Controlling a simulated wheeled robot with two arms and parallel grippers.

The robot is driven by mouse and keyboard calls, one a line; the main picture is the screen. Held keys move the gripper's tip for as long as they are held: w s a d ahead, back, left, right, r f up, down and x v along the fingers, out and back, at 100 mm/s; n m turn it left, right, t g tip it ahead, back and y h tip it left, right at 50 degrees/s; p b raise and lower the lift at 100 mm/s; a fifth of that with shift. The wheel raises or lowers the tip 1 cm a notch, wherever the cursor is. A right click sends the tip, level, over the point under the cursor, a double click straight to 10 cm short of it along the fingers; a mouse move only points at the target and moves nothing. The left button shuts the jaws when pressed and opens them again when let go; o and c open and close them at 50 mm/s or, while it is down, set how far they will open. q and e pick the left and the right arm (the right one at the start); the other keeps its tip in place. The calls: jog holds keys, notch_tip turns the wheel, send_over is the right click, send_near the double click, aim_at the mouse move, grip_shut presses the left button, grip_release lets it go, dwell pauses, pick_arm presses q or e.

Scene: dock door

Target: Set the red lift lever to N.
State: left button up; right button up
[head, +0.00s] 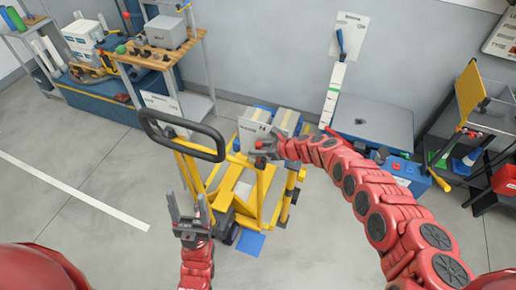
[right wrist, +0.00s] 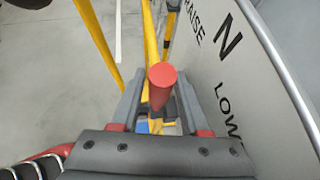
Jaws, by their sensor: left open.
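The red lift lever shows in the right wrist view as a round-ended red rod (right wrist: 161,85). It stands between the two grey fingers of my right gripper (right wrist: 160,104). Whether the fingers press on it is unclear. The lever's lower part is hidden. Beside it on the right is a pale plate (right wrist: 222,85) marked RAISE, N and LOWER. The lever's exact setting is hard to read. In the head view my right gripper (head: 262,150) is at the yellow lift truck's upright (head: 262,190), behind the black handle. My left gripper (head: 188,212) is open and empty, pointing up in front of the truck.
The truck's black loop handle (head: 182,135) stands between my grippers, left of the right one. A wooden-topped bench (head: 150,60) is behind it on the left. A grey platform (head: 375,122) and blue box (head: 400,170) lie to the right. Floor at left is clear.

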jog(key=shift+s+d+r, duration=0.15)
jog(key=shift+d+r, duration=0.15)
jog(key=shift+d, duration=0.15)
jog(key=p+v, duration=0.6)
jog(key=v, duration=1)
jog(key=shift+s+p, duration=0.15)
jog(key=shift+p, duration=0.25)
jog(key=shift+r, duration=0.1)
